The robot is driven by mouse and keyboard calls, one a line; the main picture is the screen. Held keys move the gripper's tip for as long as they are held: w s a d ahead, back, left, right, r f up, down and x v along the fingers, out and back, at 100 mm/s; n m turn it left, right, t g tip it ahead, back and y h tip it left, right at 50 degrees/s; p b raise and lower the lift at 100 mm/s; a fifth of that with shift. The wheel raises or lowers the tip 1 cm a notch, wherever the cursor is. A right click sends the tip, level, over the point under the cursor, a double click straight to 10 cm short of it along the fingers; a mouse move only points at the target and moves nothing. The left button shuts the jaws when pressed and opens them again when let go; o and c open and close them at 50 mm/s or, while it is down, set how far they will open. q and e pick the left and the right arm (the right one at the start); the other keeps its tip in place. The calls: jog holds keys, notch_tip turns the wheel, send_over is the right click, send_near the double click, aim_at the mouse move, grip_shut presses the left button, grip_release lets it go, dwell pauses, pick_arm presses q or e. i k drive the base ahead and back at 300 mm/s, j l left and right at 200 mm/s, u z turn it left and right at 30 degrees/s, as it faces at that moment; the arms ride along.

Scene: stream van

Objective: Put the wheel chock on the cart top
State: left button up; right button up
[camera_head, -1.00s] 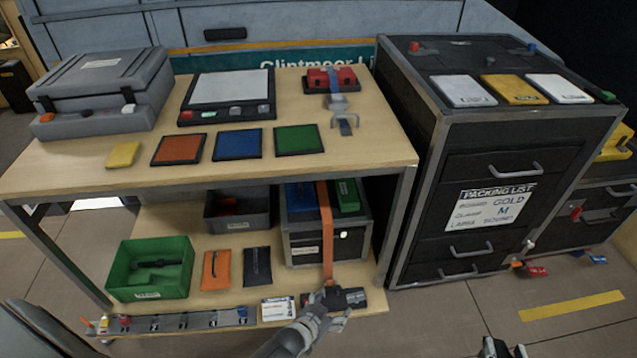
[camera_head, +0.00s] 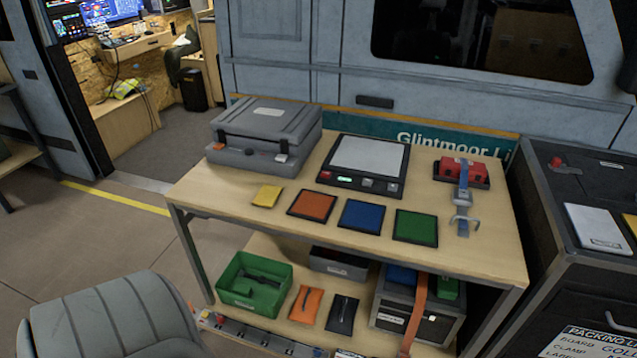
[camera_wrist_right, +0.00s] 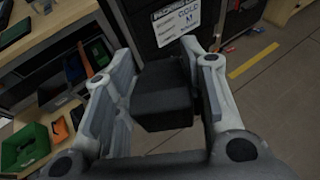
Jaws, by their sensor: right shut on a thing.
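A dark block, apparently the wheel chock (camera_wrist_right: 163,98), sits between the fingers of my right gripper (camera_wrist_right: 165,62) in the right wrist view. The gripper is shut on it, and the block is clear of the shelves, with floor behind it. The wooden top (camera_head: 305,185) of the two-level unit is in the middle of the head view. The dark top of the drawer unit (camera_head: 560,185) shows at the right edge. I cannot tell which of these is the cart top. Neither gripper is visible in the head view.
The wooden top holds a grey case (camera_head: 265,133), a scale (camera_head: 364,165), several coloured pads and a red strapped item (camera_head: 463,168). A green bin (camera_head: 253,283) stands on the lower shelf. Bare wood shows along the front edge. Open floor lies at left.

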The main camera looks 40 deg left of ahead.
aim_at(220, 186)
jog(key=j+u, duration=0.2)
jog(key=u, duration=0.25)
jog(key=j+u, duration=0.25)
jog(key=u, duration=0.25)
jog(key=j+u, duration=0.25)
jog(key=u, duration=0.2)
